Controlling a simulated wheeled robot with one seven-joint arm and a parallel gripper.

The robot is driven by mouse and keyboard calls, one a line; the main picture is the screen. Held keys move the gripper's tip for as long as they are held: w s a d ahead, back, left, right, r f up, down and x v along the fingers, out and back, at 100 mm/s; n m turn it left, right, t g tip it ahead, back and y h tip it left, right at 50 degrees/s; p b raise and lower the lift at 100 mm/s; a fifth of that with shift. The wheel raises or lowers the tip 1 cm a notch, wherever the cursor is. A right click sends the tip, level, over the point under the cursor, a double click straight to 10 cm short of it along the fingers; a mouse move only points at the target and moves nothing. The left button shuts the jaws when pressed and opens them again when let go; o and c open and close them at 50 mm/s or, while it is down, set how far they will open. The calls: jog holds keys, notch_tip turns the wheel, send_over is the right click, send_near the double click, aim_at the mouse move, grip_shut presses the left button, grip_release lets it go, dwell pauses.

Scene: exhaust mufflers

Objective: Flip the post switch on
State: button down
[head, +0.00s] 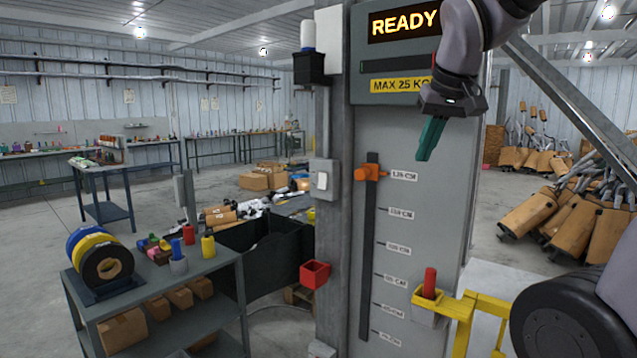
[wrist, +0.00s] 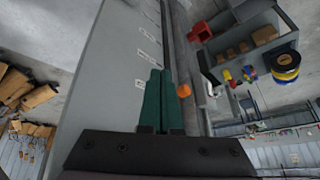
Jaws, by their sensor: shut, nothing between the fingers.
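The post switch (head: 322,181) is a white rocker in a small grey box on the grey post (head: 331,250), left of the gauge panel. Whether the rocker is on or off I cannot tell. In the wrist view the switch (wrist: 211,90) shows small, right of the fingers. My gripper (head: 424,156) has green fingers, shut and empty. It hangs in front of the panel, up and to the right of the switch and apart from it. The closed fingers (wrist: 160,76) also show in the wrist view.
An orange slider knob (head: 370,173) sticks out of the panel (head: 430,210) between my gripper and the switch. A red bin (head: 315,274) hangs lower on the post. A yellow rail (head: 480,305) stands at lower right. A shelf table (head: 160,280) with spools stands left. The lit sign reads READY.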

aim_at(318, 181)
jog(key=w+a+f+n, duration=0.1)
jog(key=w+a+n, duration=0.3)
jog(key=a, duration=0.7)
jog(key=w+a+f+n+t+h, duration=0.1)
jog(key=w+a+n, duration=0.3)
jog(key=a, duration=0.8)
jog(key=shift+w+n, duration=0.4)
jog(key=shift+w, duration=0.1)
jog(key=shift+f, duration=0.1)
jog(key=shift+w+d+f, duration=0.4)
jog(key=shift+w+f, duration=1.05)
jog(key=shift+w, duration=0.05)
jog(key=shift+w+d+f, duration=0.35)
jog(key=shift+w+f, duration=1.05)
jog(key=shift+w, duration=0.05)
jog(key=shift+w+d+f, duration=0.4)
jog(key=shift+w+f, duration=1.05)
jog(key=shift+w, duration=0.05)
